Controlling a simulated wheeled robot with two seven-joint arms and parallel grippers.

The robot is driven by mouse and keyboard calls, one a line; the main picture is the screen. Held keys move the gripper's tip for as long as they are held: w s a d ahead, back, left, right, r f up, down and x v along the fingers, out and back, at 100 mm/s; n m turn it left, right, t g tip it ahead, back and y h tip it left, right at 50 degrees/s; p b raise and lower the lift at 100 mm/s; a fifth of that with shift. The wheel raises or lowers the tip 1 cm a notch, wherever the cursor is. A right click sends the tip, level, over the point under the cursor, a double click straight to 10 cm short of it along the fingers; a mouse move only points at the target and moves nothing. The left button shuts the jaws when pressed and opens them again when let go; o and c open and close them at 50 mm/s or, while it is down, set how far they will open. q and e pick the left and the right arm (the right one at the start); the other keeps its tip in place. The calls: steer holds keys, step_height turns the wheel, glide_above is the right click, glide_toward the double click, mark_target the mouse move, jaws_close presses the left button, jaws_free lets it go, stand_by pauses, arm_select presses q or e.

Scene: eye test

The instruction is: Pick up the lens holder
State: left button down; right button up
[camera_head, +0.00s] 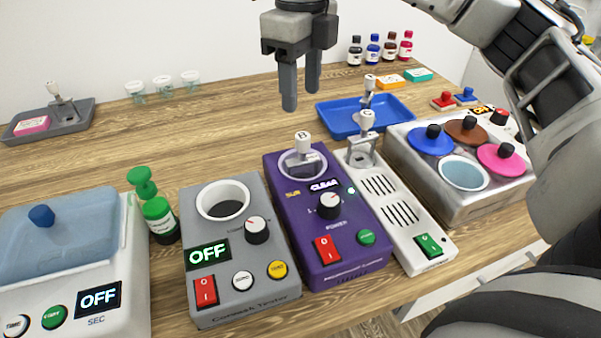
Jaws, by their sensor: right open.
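Several small holders with white knobs stand on the table, and I cannot tell for certain which is the lens holder. One with a letter on its knob (303,143) sits in the round well of the purple device (350,258). Another (364,140) stands on the white slotted device (400,240). A third (368,90) stands in the blue tray (395,108), and a fourth (57,97) in the grey tray (75,125) at the far left. My right gripper (301,92) points down, open and empty, above the table left of the blue tray. My left gripper is out of view.
A grey device (245,290) and a blue-lidded device (130,260), both reading OFF, stand at front left. A green-capped bottle (162,222) stands between them. A steel bath with coloured lids (430,180) is at right. Small jars and bottles line the back.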

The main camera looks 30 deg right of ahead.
mark_target(303, 135)
step_height(303, 135, down, 4)
steer(key=shift+r, duration=0.1)
steer(key=f, duration=0.3)
steer(key=f+p, duration=0.1)
steer(key=f, duration=0.1)
steer(key=shift+s+a+f, duration=0.1)
steer(key=shift+s, duration=0.25)
steer(key=shift+c, duration=0.3)
jaws_close()
